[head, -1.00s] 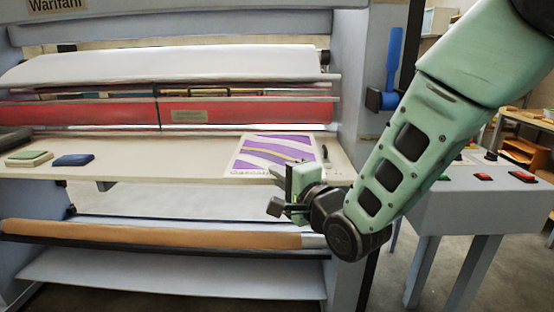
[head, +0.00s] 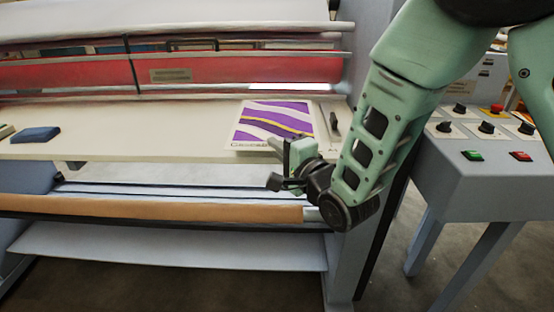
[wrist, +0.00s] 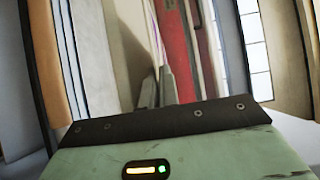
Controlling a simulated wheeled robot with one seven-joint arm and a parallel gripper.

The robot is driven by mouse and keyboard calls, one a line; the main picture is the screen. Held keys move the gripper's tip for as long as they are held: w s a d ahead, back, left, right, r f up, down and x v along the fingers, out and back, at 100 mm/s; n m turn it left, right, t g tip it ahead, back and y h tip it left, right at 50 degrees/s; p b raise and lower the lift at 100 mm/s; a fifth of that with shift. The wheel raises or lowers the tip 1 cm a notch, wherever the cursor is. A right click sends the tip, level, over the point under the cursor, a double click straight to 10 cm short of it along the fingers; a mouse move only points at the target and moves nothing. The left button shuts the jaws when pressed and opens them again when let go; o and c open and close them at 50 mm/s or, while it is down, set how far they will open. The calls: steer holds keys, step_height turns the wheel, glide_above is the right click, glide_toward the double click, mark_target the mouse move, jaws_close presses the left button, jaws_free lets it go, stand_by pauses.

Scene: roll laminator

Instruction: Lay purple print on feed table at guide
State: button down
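The purple print (head: 275,122), a sheet with white waves and a yellow line, is over the right part of the cream feed table (head: 170,125). Its near edge is close to the table's front edge. I cannot tell whether it touches the table or is held slightly above it. My gripper (head: 277,148) is at the print's near edge. In the wrist view the print (wrist: 155,35) shows edge-on between the nearly closed fingertips (wrist: 158,75). A small dark upright piece (head: 334,122), apparently on the guide, stands just right of the print.
The red laminator front (head: 200,73) and rollers run behind the table. A blue block (head: 36,134) lies at the table's left. A control box (head: 490,150) with knobs and buttons stands at right. A brown roll (head: 150,208) runs below the table.

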steer(key=shift+f, duration=2.1)
steer(key=shift+f, duration=0.15)
steer(key=c, duration=1.7)
jaws_free()
steer(key=p+v, duration=0.8)
steer(key=v, duration=0.4)
